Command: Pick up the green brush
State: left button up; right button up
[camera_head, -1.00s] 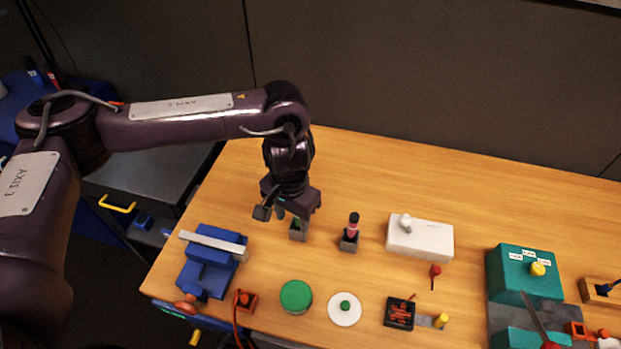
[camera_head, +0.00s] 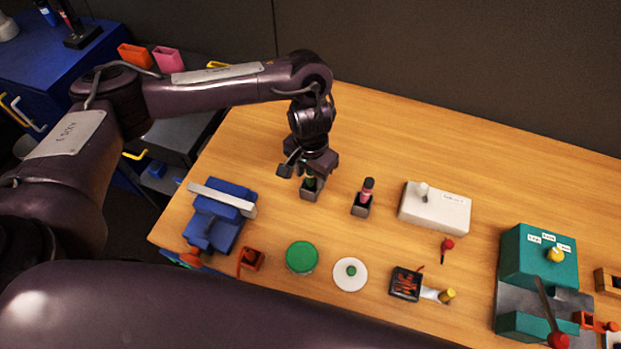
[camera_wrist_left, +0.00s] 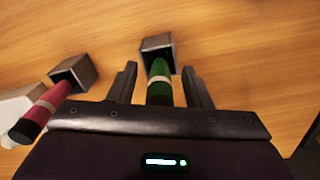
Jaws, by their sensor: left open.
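The green brush (camera_wrist_left: 159,85) stands in a small grey square holder (camera_wrist_left: 158,45) in the left wrist view. In the head view the green brush (camera_head: 310,182) shows only in part, in its holder (camera_head: 311,194) under my left gripper (camera_head: 300,172). My left gripper (camera_wrist_left: 168,85) is open, with one finger on each side of the brush in the left wrist view. I cannot tell whether the fingers touch it. My right gripper is not in view.
A pink brush (camera_head: 366,190) stands in a second holder close to the right. A blue vise (camera_head: 218,212) is to the left. A green round button (camera_head: 301,257), a white disc (camera_head: 350,275) and a white switch box (camera_head: 434,208) are nearby. The table's back is clear.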

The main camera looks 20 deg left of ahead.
pick_arm(q)
jog(key=shift+c, duration=0.3)
grip_shut()
jog(key=shift+r, duration=0.1)
jog(key=shift+r, duration=0.25)
notch_tip(320, 180, up, 19)
jog(key=p, duration=0.3)
jog(key=shift+r, duration=0.15)
